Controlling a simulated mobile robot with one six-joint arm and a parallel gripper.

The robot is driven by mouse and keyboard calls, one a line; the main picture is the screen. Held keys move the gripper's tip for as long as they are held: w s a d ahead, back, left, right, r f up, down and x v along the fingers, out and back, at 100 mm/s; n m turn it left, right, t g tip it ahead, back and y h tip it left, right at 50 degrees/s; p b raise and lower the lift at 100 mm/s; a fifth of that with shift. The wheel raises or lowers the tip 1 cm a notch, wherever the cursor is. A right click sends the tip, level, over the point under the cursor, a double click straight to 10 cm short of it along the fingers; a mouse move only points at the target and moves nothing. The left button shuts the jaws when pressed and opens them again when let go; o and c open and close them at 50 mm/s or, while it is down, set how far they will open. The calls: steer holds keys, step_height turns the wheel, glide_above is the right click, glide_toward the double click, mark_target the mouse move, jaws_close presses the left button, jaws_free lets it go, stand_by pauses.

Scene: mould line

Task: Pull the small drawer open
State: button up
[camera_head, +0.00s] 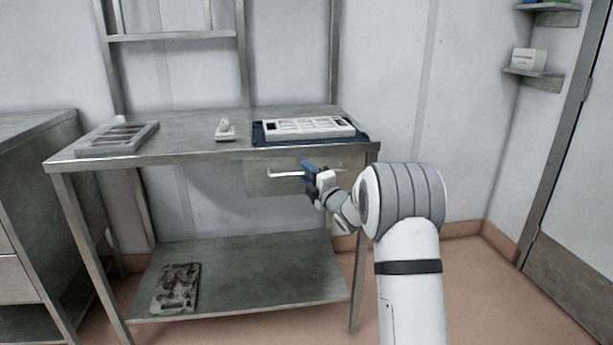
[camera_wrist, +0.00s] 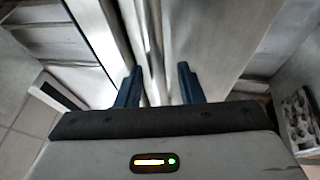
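The small drawer (camera_head: 262,186) is a grey metal front under the right part of the table top. It looks closed, flush under the table edge. Its light bar handle (camera_head: 285,174) runs across the front. My gripper (camera_head: 307,173) is at the right end of the handle in the head view and hides part of it. In the wrist view my gripper (camera_wrist: 158,88) has its two blue fingers apart. The bright handle bar (camera_wrist: 150,35) runs up the picture between them, with the drawer front (camera_wrist: 200,35) beside it. I cannot tell whether the fingers touch the bar.
The metal table (camera_head: 190,150) carries a grey tray (camera_head: 118,139) at left, a small white object (camera_head: 225,131) and a white mould tray (camera_head: 303,127) on a dark blue mat (camera_head: 262,138). A dark mould block (camera_head: 176,289) lies on the lower shelf (camera_head: 250,270). A cabinet (camera_head: 25,190) stands left.

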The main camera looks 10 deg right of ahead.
steer(key=shift+c, duration=0.2)
jaws_close()
stand_by(0.3)
